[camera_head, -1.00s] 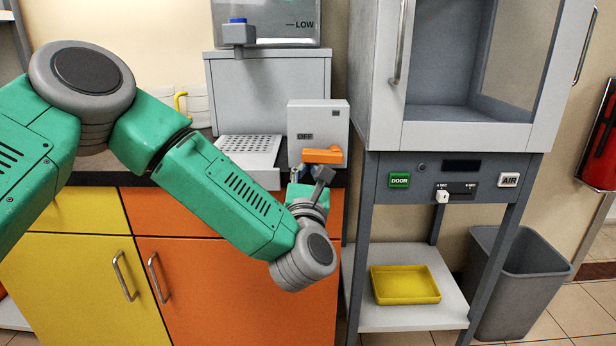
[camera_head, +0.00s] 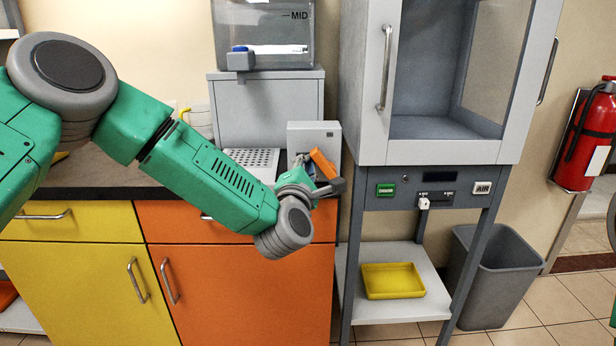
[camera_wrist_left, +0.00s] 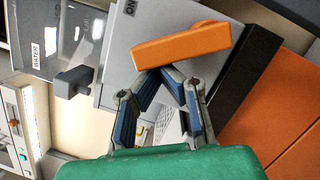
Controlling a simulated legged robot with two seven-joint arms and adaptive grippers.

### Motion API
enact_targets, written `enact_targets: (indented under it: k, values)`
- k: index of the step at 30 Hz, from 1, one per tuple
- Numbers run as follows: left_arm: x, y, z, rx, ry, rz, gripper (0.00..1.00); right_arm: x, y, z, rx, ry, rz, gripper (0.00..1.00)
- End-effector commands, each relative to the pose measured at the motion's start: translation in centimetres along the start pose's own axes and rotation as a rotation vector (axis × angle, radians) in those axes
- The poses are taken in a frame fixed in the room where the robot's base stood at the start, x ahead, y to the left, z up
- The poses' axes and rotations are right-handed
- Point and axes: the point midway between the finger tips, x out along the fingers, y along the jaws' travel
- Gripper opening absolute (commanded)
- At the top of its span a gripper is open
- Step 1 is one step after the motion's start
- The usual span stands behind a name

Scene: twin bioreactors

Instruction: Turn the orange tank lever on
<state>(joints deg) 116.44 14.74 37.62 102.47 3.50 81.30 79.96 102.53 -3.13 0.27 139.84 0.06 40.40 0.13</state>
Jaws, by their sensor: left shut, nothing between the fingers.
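The orange lever (camera_head: 323,163) sits on a grey box (camera_head: 318,132) at the counter's right end and is tilted in the head view. My left gripper (camera_head: 308,166) is at the lever, mostly hidden behind my wrist in the head view. In the left wrist view my left gripper (camera_wrist_left: 160,74) has its fingertips together at the lever's edge, with nothing between them; I cannot tell if they touch it. My right gripper is not in view.
A clear tank (camera_head: 265,30) marked MID stands on a grey stand (camera_head: 268,105) behind a perforated tray (camera_head: 252,160). A grey cabinet (camera_head: 370,80) stands close on the right, with a yellow tray (camera_head: 392,281) on its lower shelf. A grey bin (camera_head: 497,270) stands beyond.

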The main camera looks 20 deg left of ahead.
Motion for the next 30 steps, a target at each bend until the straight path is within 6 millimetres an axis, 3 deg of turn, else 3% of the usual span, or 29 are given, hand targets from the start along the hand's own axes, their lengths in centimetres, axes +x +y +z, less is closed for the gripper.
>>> enact_targets:
  k: [6,17,30]
  values:
    - [0.3,0.8,1.4,0.196,-0.002,-0.05,0.0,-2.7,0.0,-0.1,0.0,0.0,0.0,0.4]
    - [0.7,0.9,2.7,0.457,-0.001,-0.114,0.0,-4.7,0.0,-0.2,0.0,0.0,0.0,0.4]
    - [0.8,0.7,3.2,0.458,0.0,-0.115,0.0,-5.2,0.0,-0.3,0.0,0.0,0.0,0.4]
